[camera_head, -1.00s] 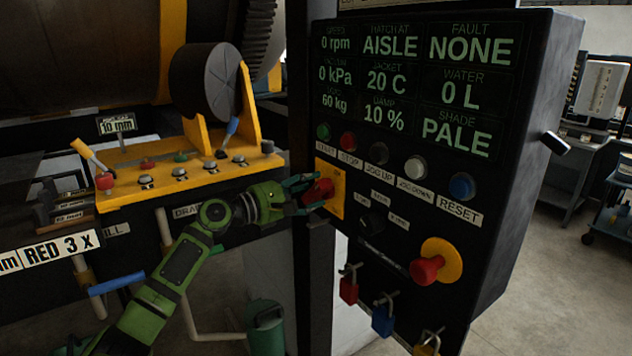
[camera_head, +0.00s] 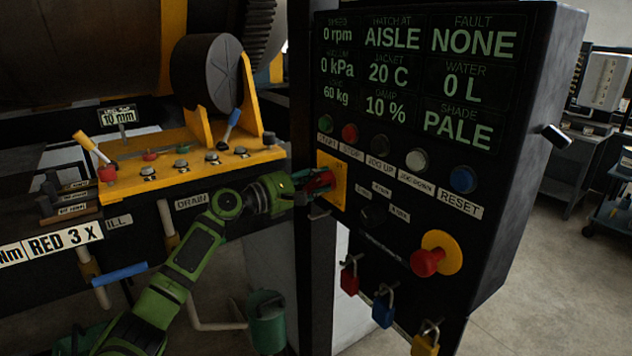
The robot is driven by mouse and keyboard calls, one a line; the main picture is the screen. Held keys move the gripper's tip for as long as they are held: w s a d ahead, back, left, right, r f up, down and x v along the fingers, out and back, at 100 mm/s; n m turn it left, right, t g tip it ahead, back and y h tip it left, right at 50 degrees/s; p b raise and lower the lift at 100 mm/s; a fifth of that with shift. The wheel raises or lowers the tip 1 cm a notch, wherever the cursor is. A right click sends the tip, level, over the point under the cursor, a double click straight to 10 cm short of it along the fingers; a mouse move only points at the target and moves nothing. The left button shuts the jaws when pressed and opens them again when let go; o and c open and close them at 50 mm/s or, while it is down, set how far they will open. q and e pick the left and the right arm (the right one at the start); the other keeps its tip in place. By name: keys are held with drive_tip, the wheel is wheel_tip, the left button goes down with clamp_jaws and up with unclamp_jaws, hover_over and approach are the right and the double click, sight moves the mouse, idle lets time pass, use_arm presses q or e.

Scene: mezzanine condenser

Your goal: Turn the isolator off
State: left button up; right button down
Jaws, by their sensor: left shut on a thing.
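The isolator is a red rotary handle (camera_head: 323,181) on a yellow plate (camera_head: 333,168) at the left side of the black control panel (camera_head: 490,210). My left gripper (camera_head: 312,184) is at the handle, shut on it, with its fingers covering part of the handle. The exact angle of the handle is hard to read behind the fingers. The panel's display (camera_head: 418,80) is lit and shows 0 rpm and fault NONE. My right gripper is not in view.
A red emergency button (camera_head: 428,262) on a yellow disc is at the panel's lower right. Red (camera_head: 348,277), blue (camera_head: 383,308) and yellow (camera_head: 425,342) padlocks hang below. A yellow shelf with valves (camera_head: 190,165) is left of my gripper.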

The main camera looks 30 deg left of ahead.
use_arm(q)
drive_tip(key=m+b, duration=0.2)
drive_tip(key=m, duration=0.1)
drive_tip(key=m+b, duration=0.1)
drive_tip(key=shift+s+d+f+b, duration=0.1)
drive_tip(key=shift+d+f+b, duration=0.15)
drive_tip(key=shift+b, duration=0.15)
drive_tip(key=m+b, duration=0.2)
drive_tip(key=m, duration=0.1)
drive_tip(key=m+b, duration=0.2)
drive_tip(key=shift+d+f+m+b, duration=0.2)
drive_tip(key=shift+m+b, duration=0.1)
drive_tip(key=shift+m, duration=0.1)
drive_tip(key=m+b, duration=0.3)
drive_tip(key=m, duration=0.1)
drive_tip(key=shift+f, duration=0.2)
drive_tip(key=shift+f+m+b, duration=0.15)
drive_tip(key=shift+m+b, duration=0.9)
drive_tip(key=shift+m, duration=1.05)
drive_tip(key=o, duration=1.1)
drive_tip(key=shift+o, duration=0.2)
